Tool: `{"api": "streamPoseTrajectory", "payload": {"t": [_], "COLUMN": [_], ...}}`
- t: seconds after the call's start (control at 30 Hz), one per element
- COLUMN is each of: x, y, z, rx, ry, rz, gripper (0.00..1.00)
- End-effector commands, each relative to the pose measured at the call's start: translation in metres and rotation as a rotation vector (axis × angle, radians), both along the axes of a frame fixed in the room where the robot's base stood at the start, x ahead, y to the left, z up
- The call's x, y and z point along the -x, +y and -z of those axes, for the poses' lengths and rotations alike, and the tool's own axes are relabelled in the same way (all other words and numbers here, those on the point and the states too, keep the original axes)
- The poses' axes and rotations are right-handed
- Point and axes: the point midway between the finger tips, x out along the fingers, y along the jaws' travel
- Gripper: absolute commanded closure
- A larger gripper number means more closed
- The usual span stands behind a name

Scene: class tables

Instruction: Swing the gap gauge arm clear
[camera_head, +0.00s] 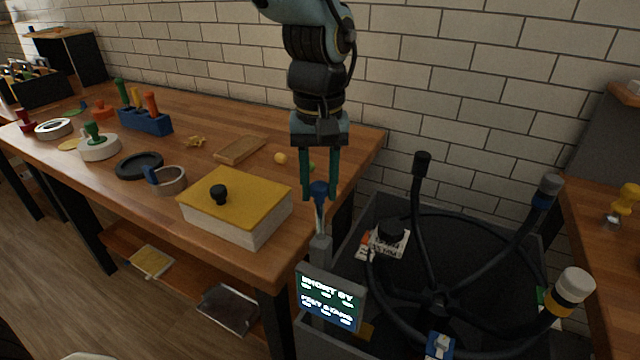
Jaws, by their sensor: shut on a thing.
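The gap gauge seems to be the grey upright post with a lit display (329,300) at the near left corner of the dark bin. The display's text is only partly legible, with "SHORT BY" on its top line. A slim grey arm with a blue tip (319,205) rises from the post, close to the table's right end. My gripper (319,192) points straight down, its two teal fingers shut on the blue tip, one on each side. The exact contact at the fingertips is small and hard to see.
The dark bin (375,215) holds a black spoked frame (438,300) with tall capped prongs, plus small items. On the wooden table (345,150) are a yellow-topped box (245,200) with a black knob, a tape ring (168,181) and a wooden block (240,150). A brick wall stands behind.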

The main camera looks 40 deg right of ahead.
Motion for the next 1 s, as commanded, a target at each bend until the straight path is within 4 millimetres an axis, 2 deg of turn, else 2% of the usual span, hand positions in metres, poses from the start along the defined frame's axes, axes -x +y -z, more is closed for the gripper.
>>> {"api": "streamPoseTrajectory", "payload": {"t": [0.1, 0.13, 0.37, 0.63, 0.73, 0.87, 1.0], "x": [0.0, 0.0, 0.0, 0.0, 0.0, 0.0, 0.0], "y": [0.0, 0.0, 0.0, 0.0, -0.001, -0.001, -0.001], "z": [0.0, 0.0, 0.0, -0.001, -0.008, -0.027, -0.056], "rx": [-0.001, -0.001, 0.0, 0.0, 0.003, 0.007, 0.007], "ry": [0.001, 0.001, 0.0, 0.0, -0.001, -0.002, -0.002], "rz": [0.001, 0.001, 0.001, 0.002, 0.001, 0.0, 0.001], "gripper": [1.0, 0.58, 0.32, 0.32, 0.32, 0.32, 0.32]}}
